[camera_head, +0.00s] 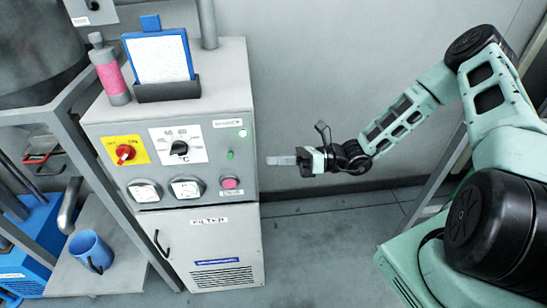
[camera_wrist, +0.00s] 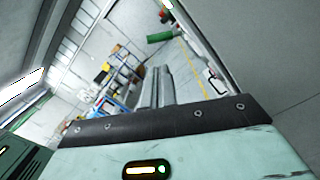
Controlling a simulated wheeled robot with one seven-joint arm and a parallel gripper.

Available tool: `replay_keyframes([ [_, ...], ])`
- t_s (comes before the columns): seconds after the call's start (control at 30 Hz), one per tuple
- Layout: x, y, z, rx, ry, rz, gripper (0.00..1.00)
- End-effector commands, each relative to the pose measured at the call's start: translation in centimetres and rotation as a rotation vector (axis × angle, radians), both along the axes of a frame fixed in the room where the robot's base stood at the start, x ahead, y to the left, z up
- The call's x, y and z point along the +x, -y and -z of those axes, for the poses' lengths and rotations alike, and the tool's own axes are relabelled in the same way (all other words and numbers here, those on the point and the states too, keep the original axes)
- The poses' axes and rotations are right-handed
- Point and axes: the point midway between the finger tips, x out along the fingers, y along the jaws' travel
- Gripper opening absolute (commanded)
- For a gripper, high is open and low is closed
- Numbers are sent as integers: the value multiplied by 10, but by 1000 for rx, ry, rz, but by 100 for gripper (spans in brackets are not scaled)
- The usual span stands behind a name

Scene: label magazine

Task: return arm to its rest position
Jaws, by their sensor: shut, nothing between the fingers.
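My arm reaches in from the right in the head view, with its elbow raised. My gripper (camera_head: 281,160) is at its far end, pointing left toward the right side of the grey control cabinet (camera_head: 222,120). A small gap seems to lie between the fingertips and the cabinet. My gripper is shut and empty. In the wrist view, the two gripper fingers (camera_wrist: 157,88) lie together beyond the dark edge of the wrist, with nothing between them.
The cabinet front has a red knob on a yellow plate (camera_head: 125,150), dials and buttons. A pink bottle (camera_head: 112,78) and a blue-framed holder (camera_head: 160,58) stand on top. A blue mug (camera_head: 91,251) sits on a shelf at left. Grey floor (camera_head: 325,245) lies clear below my gripper.

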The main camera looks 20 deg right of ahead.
Motion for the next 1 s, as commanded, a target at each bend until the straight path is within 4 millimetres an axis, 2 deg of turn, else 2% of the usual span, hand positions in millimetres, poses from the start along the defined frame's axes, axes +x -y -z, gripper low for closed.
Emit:
replay_keyframes([
  [0.73,-3,0,1,-10,9,-17,0],
  [0.87,-18,-18,0,-88,81,-132,0],
  [1.0,-55,-51,-2,-249,268,-394,0],
])
